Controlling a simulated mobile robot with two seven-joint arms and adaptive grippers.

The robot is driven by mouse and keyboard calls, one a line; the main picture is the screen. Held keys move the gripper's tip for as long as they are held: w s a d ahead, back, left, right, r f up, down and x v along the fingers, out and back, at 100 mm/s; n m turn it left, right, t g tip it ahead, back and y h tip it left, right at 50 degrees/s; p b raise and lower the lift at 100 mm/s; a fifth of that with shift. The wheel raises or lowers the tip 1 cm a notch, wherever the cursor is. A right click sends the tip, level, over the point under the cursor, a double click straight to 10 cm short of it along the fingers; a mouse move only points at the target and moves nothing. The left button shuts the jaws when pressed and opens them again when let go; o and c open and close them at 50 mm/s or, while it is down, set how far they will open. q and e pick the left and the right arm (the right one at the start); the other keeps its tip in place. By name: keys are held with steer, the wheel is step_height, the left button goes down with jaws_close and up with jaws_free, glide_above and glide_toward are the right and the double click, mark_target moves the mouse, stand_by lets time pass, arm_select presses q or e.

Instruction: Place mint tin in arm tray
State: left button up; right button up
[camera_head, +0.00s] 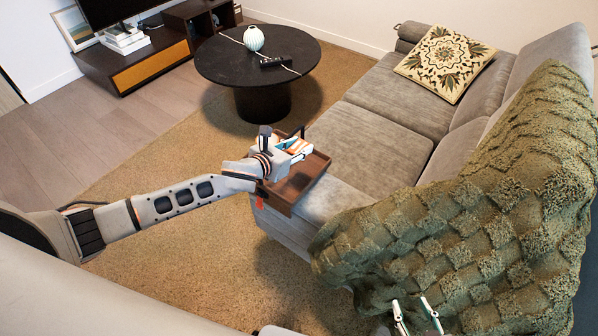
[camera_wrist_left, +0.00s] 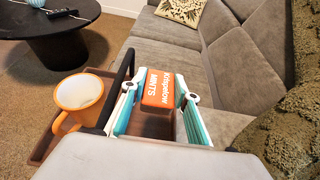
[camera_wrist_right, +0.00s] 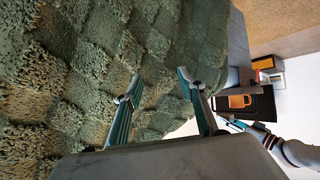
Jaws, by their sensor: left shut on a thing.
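The mint tin (camera_wrist_left: 158,88) is a small orange and white box with "MINTS" lettering. In the left wrist view it sits between the teal fingers of my left gripper (camera_head: 300,147), which is shut on it. The brown arm tray (camera_head: 303,183) lies at the front end of the sofa's armrest. My left gripper is over the tray's far part, and the tray also shows below the tin in the left wrist view (camera_wrist_left: 37,153). I cannot tell whether the tin touches the tray. My right gripper (camera_head: 417,312) is open and empty near the green blanket (camera_wrist_right: 80,80).
An orange mug (camera_wrist_left: 80,95) stands in the tray, left of my left gripper. The grey sofa (camera_head: 375,140) carries a patterned cushion (camera_head: 445,62) and the draped blanket. A round black table (camera_head: 225,65) with a striped vase (camera_head: 254,38) and a remote (camera_head: 274,61) stands behind.

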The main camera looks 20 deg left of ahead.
arm_select(q)
steer(key=b, duration=0.2)
glide_above(299, 175)
step_height(299, 175, down, 7)
steer(key=shift+s+r, duration=0.1)
steer(key=shift+r, duration=0.05)
step_height(299, 175, down, 4)
steer(key=shift+s+f+b, duration=0.1)
steer(key=shift+f+b, duration=0.05)
steer(key=shift+b, duration=0.65)
steer(key=shift+f, duration=0.15)
steer(key=shift+r, duration=0.25)
steer(key=shift+f, duration=0.2)
steer(key=o, duration=1.1)
arm_select(e)
steer(key=f, duration=0.2)
steer(key=d+f, duration=0.1)
steer(key=shift+w, duration=0.25)
